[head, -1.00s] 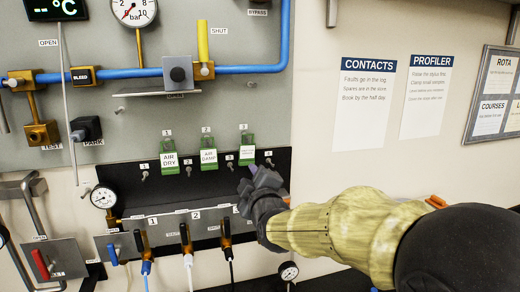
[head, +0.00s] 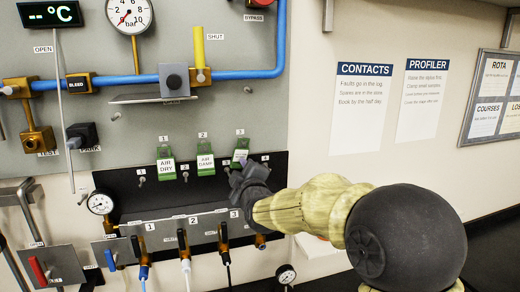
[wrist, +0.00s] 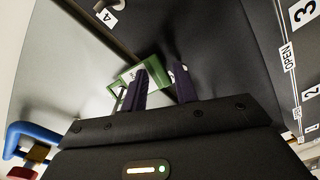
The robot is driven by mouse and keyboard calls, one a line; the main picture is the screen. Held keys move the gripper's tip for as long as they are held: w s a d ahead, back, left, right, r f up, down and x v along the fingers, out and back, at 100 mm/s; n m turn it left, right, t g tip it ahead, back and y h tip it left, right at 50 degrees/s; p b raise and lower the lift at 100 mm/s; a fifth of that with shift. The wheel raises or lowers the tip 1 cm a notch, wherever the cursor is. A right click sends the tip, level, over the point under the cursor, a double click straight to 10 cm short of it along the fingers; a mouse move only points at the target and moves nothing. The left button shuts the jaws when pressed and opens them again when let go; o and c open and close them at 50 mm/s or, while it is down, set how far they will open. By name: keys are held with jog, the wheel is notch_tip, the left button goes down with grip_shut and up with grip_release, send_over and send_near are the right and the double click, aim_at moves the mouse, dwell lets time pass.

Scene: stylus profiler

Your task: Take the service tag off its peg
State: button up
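Three green tags hang in a row on the dark panel in the head view: the AIR DRY tag (head: 166,165), the AIR DAMP tag (head: 205,162) and a third tag (head: 240,153) with small text I cannot read, under label 3. By elimination, the third looks like the service tag. My gripper (head: 238,175) is just below and in front of it, hiding its lower part. In the wrist view my gripper (wrist: 162,72) has its two dark fingers apart. The green tag (wrist: 130,77) shows behind the left finger and partly in the gap. Whether they touch cannot be told.
Bare numbered pegs sit below the tags, including peg 1 (head: 141,181); a peg under label 4 (wrist: 107,17) shows in the wrist view. Valves (head: 183,240) with hoses stand below. A blue pipe (head: 110,82) and a shelf plate (head: 153,98) are above.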

jog(key=shift+a, duration=0.15)
jog(key=shift+d+b, duration=0.35)
jog(key=shift+w+d, duration=0.1)
jog(key=shift+w, duration=0.05)
jog(key=c, duration=0.6)
jog(key=shift+w, duration=0.1)
grip_shut()
jog(key=shift+s+a, duration=0.3)
jog(key=shift+a, duration=0.05)
jog(key=shift+d, duration=0.1)
jog(key=shift+d, duration=0.15)
